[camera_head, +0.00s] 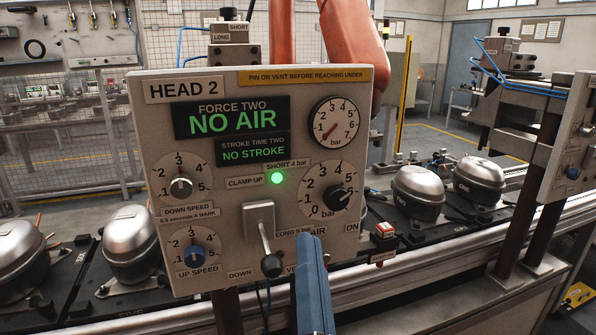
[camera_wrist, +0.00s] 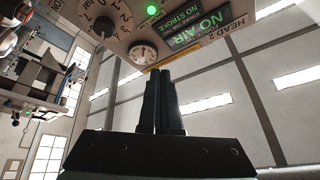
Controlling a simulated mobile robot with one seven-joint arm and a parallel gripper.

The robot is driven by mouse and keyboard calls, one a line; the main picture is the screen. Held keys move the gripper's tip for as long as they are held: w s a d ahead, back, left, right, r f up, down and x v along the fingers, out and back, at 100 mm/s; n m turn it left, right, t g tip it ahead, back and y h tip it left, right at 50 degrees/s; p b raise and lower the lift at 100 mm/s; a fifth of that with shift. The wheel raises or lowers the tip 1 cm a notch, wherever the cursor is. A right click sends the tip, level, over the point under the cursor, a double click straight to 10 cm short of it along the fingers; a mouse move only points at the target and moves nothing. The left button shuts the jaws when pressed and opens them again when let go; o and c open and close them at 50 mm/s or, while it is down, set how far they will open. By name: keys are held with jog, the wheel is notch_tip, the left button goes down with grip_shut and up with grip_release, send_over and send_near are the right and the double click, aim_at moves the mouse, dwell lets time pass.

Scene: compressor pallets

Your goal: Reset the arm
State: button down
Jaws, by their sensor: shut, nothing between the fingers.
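My gripper (camera_wrist: 161,75) shows in the wrist view, its two dark fingers side by side and shut with nothing between them. The fingertips stand apart from the HEAD 2 control panel (camera_wrist: 178,30), which appears upside down at the top of that view.
The panel reads NO AIR and NO STROKE, with a green lamp (camera_head: 278,178) lit. A black-knobbed lever (camera_head: 266,245) hangs at its lower middle. Silver compressors (camera_head: 418,190) sit on black pallets along the conveyor (camera_head: 400,262). Another panel (camera_head: 572,150) stands at right.

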jog(key=s+r+n+t+p, duration=0.1)
jog(key=r+n+p, duration=0.1)
jog(key=r, duration=0.8)
jog(key=s+a+r+n+t+p, duration=0.1)
jog(key=s+r+n+t+p, duration=0.1)
jog(key=r, duration=0.8)
jog(key=s+r+n+t+h+p, duration=0.1)
jog(key=r+n, duration=0.3)
jog(key=r, duration=0.6)
jog(key=shift+s+a+r+t+p, duration=0.15)
jog(key=shift+s+a+t+p, duration=0.15)
jog(key=shift+s+p, duration=0.3)
jog(key=c, duration=1.6)
grip_release()
